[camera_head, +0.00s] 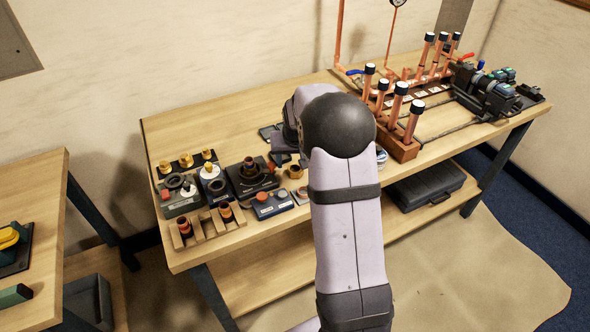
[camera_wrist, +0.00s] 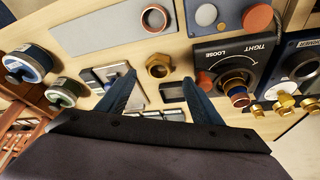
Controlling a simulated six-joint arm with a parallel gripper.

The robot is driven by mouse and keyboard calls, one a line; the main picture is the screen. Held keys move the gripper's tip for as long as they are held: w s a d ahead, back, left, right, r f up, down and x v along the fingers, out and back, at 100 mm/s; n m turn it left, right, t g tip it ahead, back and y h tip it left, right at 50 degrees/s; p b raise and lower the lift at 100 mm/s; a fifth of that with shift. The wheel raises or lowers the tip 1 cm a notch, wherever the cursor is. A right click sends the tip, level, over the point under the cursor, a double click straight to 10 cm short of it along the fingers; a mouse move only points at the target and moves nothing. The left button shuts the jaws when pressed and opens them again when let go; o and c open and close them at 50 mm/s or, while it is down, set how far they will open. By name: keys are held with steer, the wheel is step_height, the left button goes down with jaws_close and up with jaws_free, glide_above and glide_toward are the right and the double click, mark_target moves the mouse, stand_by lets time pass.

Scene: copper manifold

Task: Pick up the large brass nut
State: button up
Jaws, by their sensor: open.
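The large brass nut (camera_wrist: 158,66) is a hexagonal ring, seen in the wrist view just beyond my fingertips and between their lines. It also shows in the head view (camera_head: 294,171), on the wooden bench just left of my arm. My gripper (camera_wrist: 155,79) is open, with one dark blue finger on each side of the picture's middle and nothing held. The nut appears apart from both fingers. In the head view my gripper is mostly hidden by my arm.
A black TIGHT/LOOSE fixture (camera_wrist: 238,62) holding a copper fitting stands right of the nut. Several smaller brass fittings (camera_wrist: 283,106) are farther right. A copper ring (camera_wrist: 153,18) lies on a grey plate. Upright copper pipes (camera_head: 400,101) stand right of my arm.

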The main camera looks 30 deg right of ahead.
mark_target(295, 167)
steer(key=shift+p+x, duration=1.2)
steer(key=shift+x, duration=1.35)
steer(key=c, duration=1.2)
